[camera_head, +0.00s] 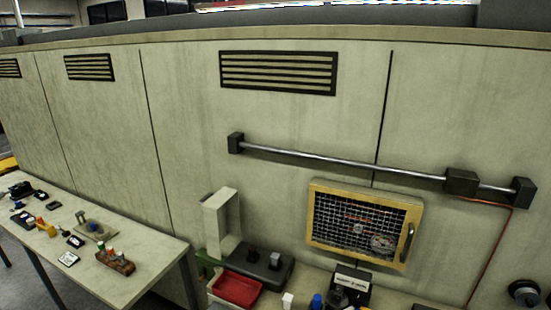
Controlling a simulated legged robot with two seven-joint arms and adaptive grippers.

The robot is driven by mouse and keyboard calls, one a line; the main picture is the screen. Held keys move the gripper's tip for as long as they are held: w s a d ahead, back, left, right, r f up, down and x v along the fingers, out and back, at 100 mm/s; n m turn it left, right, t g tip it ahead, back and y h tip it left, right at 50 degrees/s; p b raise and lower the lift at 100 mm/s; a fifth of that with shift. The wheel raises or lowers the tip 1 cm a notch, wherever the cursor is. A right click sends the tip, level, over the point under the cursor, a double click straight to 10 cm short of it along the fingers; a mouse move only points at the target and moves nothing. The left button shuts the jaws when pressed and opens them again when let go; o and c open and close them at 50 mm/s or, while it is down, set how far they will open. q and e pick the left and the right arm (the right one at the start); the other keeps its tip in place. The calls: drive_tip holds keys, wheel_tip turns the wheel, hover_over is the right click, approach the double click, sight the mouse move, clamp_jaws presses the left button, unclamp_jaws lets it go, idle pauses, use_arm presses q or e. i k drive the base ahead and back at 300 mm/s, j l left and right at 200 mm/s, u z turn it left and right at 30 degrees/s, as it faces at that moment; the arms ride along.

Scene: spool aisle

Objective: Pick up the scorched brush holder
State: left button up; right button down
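Several small items lie on the table (150,262) at the left, and I cannot tell which, if any, is the scorched brush holder. A flat beige tray (94,231) also sits there. Neither of my grippers is in view.
A tall pale panel wall has a metal rail (320,159) and a yellow-framed mesh box (364,223). Below it are a red tray (236,289), a dark case (260,265), a white upright box (220,220) and a black labelled box (351,285). An orange cable hangs right.

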sight(251, 249)
drive_tip(key=j+z, duration=0.15)
drive_tip(key=z, duration=0.15)
drive_tip(key=j+z, duration=0.45)
drive_tip(key=j, duration=0.4)
drive_tip(key=j+z, duration=0.15)
drive_tip(key=j, duration=0.45)
drive_tip(key=k+j+z, duration=0.1)
drive_tip(key=j, duration=0.45)
drive_tip(key=k+j+z, duration=0.15)
drive_tip(key=j, duration=0.4)
drive_tip(key=k+j, duration=0.1)
drive_tip(key=j, duration=0.55)
drive_tip(key=k+j, duration=0.1)
drive_tip(key=j, duration=0.6)
drive_tip(key=i+l, duration=0.1)
drive_tip(key=l, duration=0.2)
drive_tip(key=i+l, duration=0.15)
drive_tip(key=l, duration=0.2)
drive_tip(key=i+l, duration=0.1)
drive_tip(key=l, duration=0.2)
drive_tip(key=i+l, duration=0.1)
drive_tip(key=l, duration=0.2)
drive_tip(key=z, duration=0.05)
